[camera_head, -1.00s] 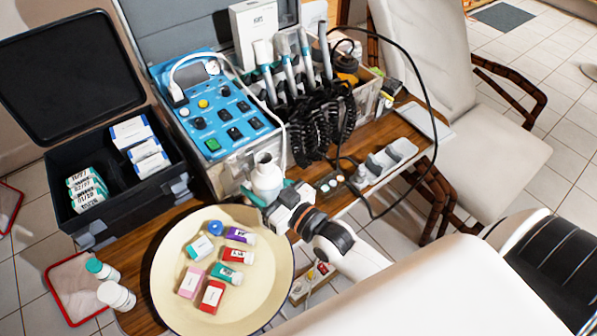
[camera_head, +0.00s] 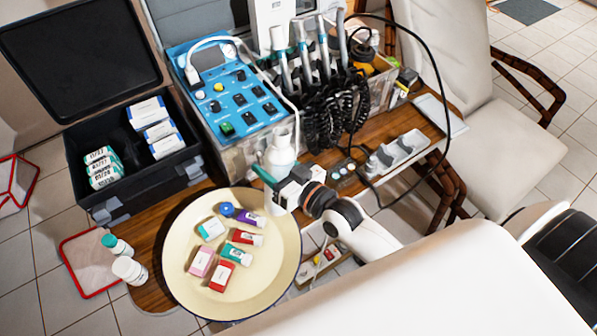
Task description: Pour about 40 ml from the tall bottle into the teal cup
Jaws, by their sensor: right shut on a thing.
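The tall bottle (camera_head: 280,152) is white with a narrow neck, and stands about upright behind the round cream tray. My right gripper (camera_head: 277,178) comes in from the lower right and is shut on its body; a teal finger shows at its left side. The gripper hides part of the lower bottle, so I cannot tell whether its base touches the table. My left gripper is not in view.
The cream tray (camera_head: 181,272) holds several small boxes and vials. The blue control unit (camera_head: 225,85) and coiled black cords (camera_head: 335,110) stand close behind my right gripper. An open black case (camera_head: 85,150) is at left.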

